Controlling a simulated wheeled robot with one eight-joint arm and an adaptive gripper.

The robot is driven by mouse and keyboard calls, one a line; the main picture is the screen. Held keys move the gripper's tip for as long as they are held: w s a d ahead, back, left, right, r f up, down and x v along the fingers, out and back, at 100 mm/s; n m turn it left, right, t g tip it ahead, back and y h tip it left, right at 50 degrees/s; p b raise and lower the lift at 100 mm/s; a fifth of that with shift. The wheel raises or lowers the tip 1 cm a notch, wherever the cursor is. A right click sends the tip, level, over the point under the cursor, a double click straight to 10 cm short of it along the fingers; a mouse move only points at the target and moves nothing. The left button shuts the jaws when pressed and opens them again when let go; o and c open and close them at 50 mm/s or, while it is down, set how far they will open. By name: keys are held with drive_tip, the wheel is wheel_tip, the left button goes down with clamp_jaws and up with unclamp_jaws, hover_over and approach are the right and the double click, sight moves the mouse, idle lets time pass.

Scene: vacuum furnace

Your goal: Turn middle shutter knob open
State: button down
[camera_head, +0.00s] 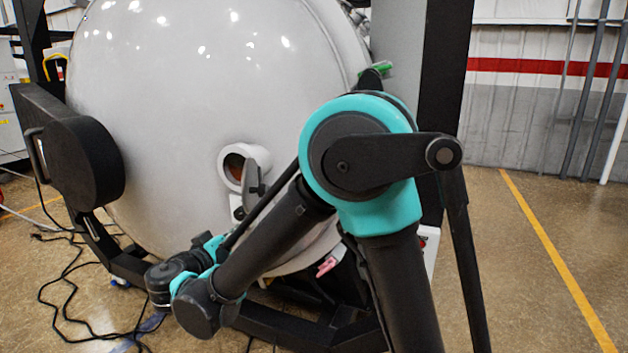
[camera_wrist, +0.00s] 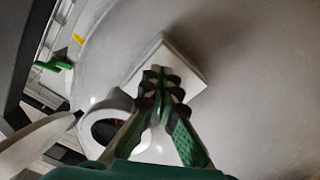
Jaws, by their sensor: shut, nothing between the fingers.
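The furnace's round pale grey door (camera_head: 180,110) fills much of the head view. A white-ringed viewport (camera_head: 231,164) sits low on it, with a grey shutter flap (camera_head: 257,162) and a small dark knob-like part (camera_head: 259,189) at its right side. In the wrist view the viewport (camera_wrist: 92,119) is left of my gripper (camera_wrist: 164,80). My gripper is shut and empty, its fingertips in front of a white square plate (camera_wrist: 190,66). I cannot tell whether they touch it. The fingers hide part of the plate, and no knob shows clearly there. The fingertips are not clear in the head view.
A black hinge housing (camera_head: 75,150) stands out at the door's left. Black cables (camera_head: 65,285) lie on the floor at left. A dark base frame (camera_head: 290,325) runs below the door. Open floor (camera_head: 535,285) with a yellow line lies at right.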

drive_tip(key=shift+w+a+f, duration=0.2)
drive_tip(key=shift+a+f, duration=0.1)
drive_tip(key=shift+a, duration=0.15)
idle(0.7)
drive_tip(key=shift+w+a+f, duration=0.1)
drive_tip(key=shift+a+f, duration=0.05)
drive_tip(key=shift+a, duration=0.1)
drive_tip(key=shift+w+a+f, duration=0.1)
drive_tip(key=shift+w+a, duration=0.05)
drive_tip(key=shift+a, duration=0.25)
idle(0.4)
drive_tip(key=shift+f, duration=0.15)
drive_tip(key=v, duration=0.6)
drive_tip(key=shift+f, duration=0.25)
